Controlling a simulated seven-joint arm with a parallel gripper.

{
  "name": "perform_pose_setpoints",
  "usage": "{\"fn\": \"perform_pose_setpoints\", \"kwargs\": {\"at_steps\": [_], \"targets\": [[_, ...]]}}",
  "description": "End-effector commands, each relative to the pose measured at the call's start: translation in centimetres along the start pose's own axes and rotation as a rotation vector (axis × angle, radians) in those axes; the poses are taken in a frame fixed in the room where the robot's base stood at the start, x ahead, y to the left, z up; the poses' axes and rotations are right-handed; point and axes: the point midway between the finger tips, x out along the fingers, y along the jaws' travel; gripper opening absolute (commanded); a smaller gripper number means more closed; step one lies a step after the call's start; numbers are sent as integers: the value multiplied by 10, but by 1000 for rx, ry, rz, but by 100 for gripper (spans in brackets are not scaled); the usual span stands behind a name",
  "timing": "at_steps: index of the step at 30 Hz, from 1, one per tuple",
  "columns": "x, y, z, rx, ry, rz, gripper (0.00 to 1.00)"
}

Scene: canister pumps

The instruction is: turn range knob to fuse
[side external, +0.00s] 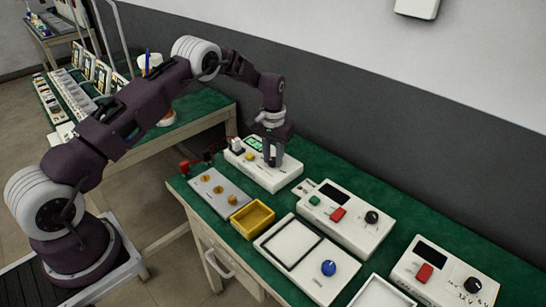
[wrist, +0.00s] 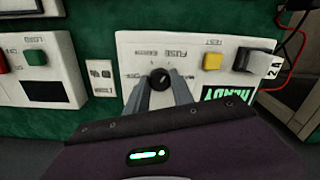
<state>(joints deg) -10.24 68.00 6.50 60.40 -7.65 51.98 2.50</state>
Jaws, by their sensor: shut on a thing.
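The black range knob (wrist: 159,77) sits on a white tester box (wrist: 135,46), which stands at the table's back left in the side view (side external: 268,178). Upside-down lettering that seems to read FUSE (wrist: 172,54) is printed beside the knob in the wrist view. My gripper (wrist: 160,84) has its two grey fingers around the knob, one on each side, and is shut on it. I cannot tell exactly which mark the knob points to.
The box also has a yellow button (wrist: 212,61), a black part (wrist: 244,60) and a lit green display (wrist: 225,93). Red and black leads (wrist: 294,40) lie beside it. A grey panel (side external: 219,190), a yellow tray (side external: 253,230) and other white instruments (side external: 344,235) stand close by.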

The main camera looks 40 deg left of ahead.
Motion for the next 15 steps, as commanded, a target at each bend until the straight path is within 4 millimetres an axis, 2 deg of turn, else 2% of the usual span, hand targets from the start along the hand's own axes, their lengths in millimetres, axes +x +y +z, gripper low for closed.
{"fn": "perform_pose_setpoints", "kwargs": {"at_steps": [7, 8, 9, 11, 15], "targets": [[-1, 0, -1, -1, 2, 0, 0], [-1, 0, -1, -1, 2, 0, 32], [-1, 0, -1, -1, 2, 0, 40], [-1, 0, 0, -1, 2, 0, 50], [0, 0, 0, -1, 1, 0, 50]]}}
